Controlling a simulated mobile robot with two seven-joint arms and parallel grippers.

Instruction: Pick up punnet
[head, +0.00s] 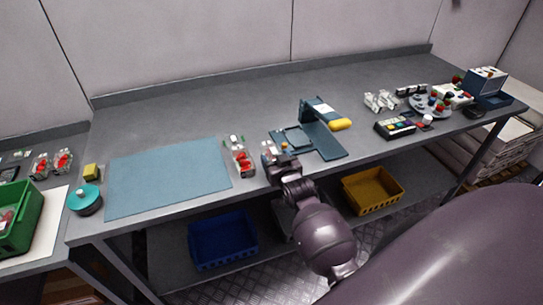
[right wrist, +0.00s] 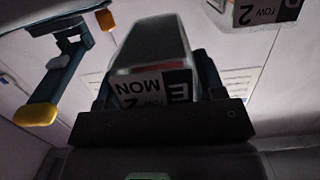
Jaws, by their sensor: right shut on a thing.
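My right gripper (head: 270,157) is at the front of the grey bench, just left of the blue weighing stand. In the right wrist view, my right gripper (right wrist: 155,90) is shut on a punnet (right wrist: 152,52) with a black-and-white label reading "MON" and "row 2". The fingers lie on either side of it. Its contents are hidden, and I cannot tell if it is clear of the bench. Clear punnets with red berries (head: 241,158) stand left of the gripper. A labelled punnet (right wrist: 262,12) shows at the top right of the wrist view. My left gripper is not in view.
The blue stand (head: 318,134) with a yellow handle (head: 341,124) is close on the right. A pale blue mat (head: 168,180) lies bare to the left. A keypad device (head: 394,128) and small items stand farther right. Blue (head: 223,243) and yellow (head: 372,193) crates sit below.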

